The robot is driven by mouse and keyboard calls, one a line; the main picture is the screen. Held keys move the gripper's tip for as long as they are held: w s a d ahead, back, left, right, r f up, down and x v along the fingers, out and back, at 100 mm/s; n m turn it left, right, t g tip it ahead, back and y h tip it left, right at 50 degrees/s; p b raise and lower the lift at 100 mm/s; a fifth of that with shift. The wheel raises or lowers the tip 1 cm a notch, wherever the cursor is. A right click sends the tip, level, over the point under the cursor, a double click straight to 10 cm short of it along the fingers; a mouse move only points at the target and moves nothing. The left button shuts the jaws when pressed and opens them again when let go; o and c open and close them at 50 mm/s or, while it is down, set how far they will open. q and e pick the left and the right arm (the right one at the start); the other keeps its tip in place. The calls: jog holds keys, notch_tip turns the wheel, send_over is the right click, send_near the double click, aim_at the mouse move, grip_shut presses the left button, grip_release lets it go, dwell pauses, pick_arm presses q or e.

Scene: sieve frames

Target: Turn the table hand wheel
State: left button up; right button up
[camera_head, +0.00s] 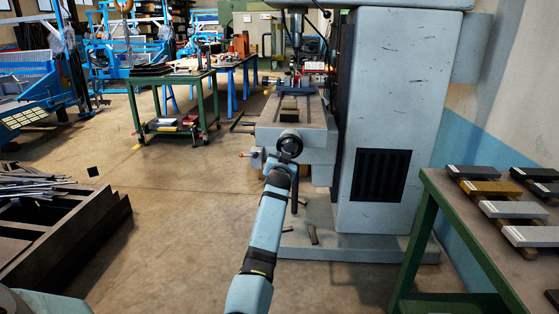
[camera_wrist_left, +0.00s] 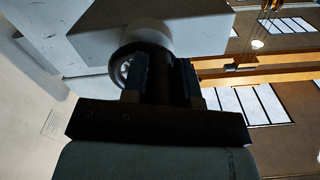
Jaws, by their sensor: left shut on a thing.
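The milling machine's table (camera_head: 292,113) stands at the middle of the head view, with a small dark hand wheel (camera_head: 289,140) on its near end. My left arm reaches up from the bottom, and my left gripper (camera_head: 283,160) is at the wheel, mostly hidden behind my wrist. In the left wrist view, the two fingers of my left gripper (camera_wrist_left: 165,82) are shut on the dark wheel (camera_wrist_left: 122,68), with part of it between them. The pale end of the machine (camera_wrist_left: 90,25) is just beyond. The wheel's far side is hidden. My right gripper is in neither view.
The machine's tall grey column (camera_head: 400,105) stands right of the wheel, on a wide base (camera_head: 350,248). A green bench (camera_head: 425,200) with metal bars is at the right. A dark crate (camera_head: 85,235) of rods lies at the left. The floor between is open.

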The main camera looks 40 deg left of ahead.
pick_arm(q)
jog(key=n, duration=0.1)
jog(key=d+n, duration=0.1)
jog(key=shift+w+f+n, duration=0.1)
jog(key=shift+w+n, duration=0.2)
jog(key=shift+n, duration=0.1)
jog(key=n, duration=0.2)
jog(key=n+p, duration=0.1)
jog(key=shift+w+d, duration=0.3)
jog(key=shift+d, duration=0.05)
jog(key=shift+n, duration=0.5)
jog(key=shift+w+d+n+p, duration=0.1)
jog(key=shift+n+p, duration=0.2)
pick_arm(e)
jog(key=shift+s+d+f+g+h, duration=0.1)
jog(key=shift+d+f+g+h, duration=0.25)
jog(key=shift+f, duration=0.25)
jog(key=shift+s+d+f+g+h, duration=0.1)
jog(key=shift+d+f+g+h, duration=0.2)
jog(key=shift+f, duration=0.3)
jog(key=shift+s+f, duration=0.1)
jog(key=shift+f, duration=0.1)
